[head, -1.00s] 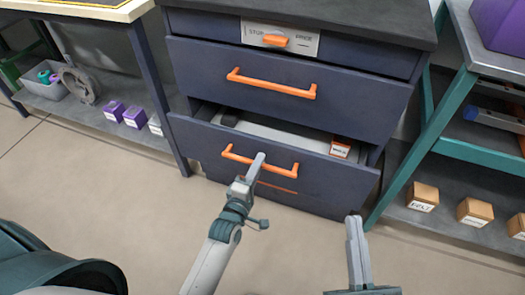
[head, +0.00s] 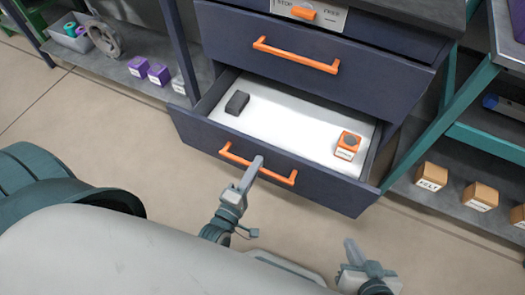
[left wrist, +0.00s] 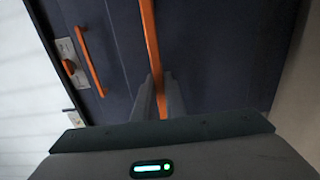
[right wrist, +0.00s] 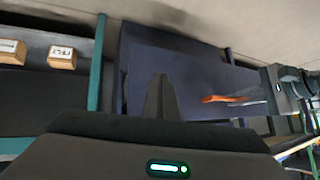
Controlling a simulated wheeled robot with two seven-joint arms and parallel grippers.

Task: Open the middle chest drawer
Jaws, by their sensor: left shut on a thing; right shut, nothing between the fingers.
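The dark blue chest has an open drawer (head: 290,184) with an orange bar handle (head: 236,158). It is pulled well out, showing a white inside with a dark block (head: 237,102) and an orange labelled box (head: 348,145). A shut drawer (head: 350,62) with an orange handle (head: 296,55) is above it. My left gripper (head: 254,168) is shut on the open drawer's handle; the handle bar (left wrist: 151,45) runs between its fingers in the left wrist view. My right gripper (head: 352,250) is shut and empty, in front of the drawer's right end, apart from it.
A teal-framed shelf (head: 470,141) with several orange labelled boxes stands close on the right. A workbench shelf (head: 120,55) with purple boxes (head: 158,73) is on the left. The floor (head: 110,130) in front of the chest is clear.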

